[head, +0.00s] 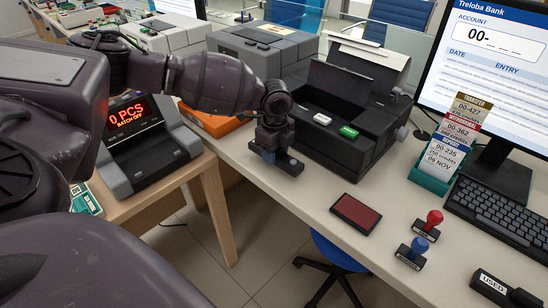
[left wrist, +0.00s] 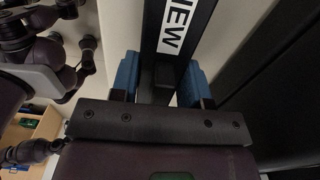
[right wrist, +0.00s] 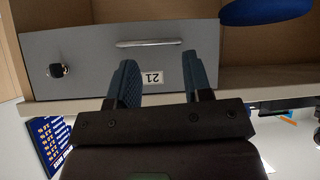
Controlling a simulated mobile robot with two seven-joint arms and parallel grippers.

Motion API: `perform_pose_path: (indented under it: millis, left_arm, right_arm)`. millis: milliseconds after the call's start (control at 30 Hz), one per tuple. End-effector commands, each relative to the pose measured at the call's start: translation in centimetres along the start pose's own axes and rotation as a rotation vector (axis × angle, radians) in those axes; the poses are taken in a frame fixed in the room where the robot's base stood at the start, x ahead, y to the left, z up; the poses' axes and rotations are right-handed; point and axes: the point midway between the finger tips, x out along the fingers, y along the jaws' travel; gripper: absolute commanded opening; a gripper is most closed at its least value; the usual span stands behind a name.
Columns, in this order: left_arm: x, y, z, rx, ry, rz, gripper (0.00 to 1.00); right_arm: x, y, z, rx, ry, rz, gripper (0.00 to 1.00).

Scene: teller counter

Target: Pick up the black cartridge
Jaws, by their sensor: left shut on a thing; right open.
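My left gripper (head: 268,152) is at the near edge of the counter, in front of the open black printer. It is shut on the black cartridge (head: 290,163), which is low at the counter surface; I cannot tell whether it touches. In the left wrist view, the blue fingers (left wrist: 160,80) grip the black cartridge (left wrist: 178,12), whose white label seems to read NEW. Another black piece labelled USED (head: 489,284) lies at the lower right of the counter. My right gripper (right wrist: 162,80) is open and empty, facing a grey drawer numbered 21; the head view does not show it.
The black printer (head: 377,147) has its lid up, with a white and a green button. A dark red pad (head: 355,214), a red stamp (head: 432,222), a blue stamp (head: 418,247), a card holder (head: 430,181) and a keyboard (head: 505,210) occupy the right. The grey drawer (right wrist: 90,65) is closed.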

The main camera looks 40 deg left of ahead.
Motion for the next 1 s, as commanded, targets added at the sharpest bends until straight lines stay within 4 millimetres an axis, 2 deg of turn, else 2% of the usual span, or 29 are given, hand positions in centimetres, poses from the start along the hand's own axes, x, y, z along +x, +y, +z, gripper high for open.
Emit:
perform_pose_path:
  millis: [33, 300, 500, 733, 1000]
  left_arm:
    - [-1.8, -0.1, 0.0, 0.0, 0.0, -0.011, 0.17]
    - [-9.0, -0.1, 0.0, 0.0, 0.001, -0.012, 0.17]
    - [-13.4, 0.0, 0.0, 0.0, 0.001, -0.009, 0.17]
    - [-16.6, 0.0, 0.0, 0.001, 0.001, -0.006, 0.17]
    - [-17.6, 0.0, 0.0, 0.001, 0.001, -0.002, 0.17]
  right_arm:
    - [-0.2, 0.1, -0.8, 0.001, 0.014, 0.001, 0.46]
    - [-1.1, 0.1, -2.5, 0.006, 0.04, 0.004, 0.46]
    - [-1.7, 0.1, -2.5, 0.012, 0.036, 0.007, 0.46]
    - [-2.0, 0.1, -2.5, 0.017, 0.033, 0.01, 0.46]
    - [-2.0, 0.1, -2.8, 0.016, 0.039, 0.01, 0.46]
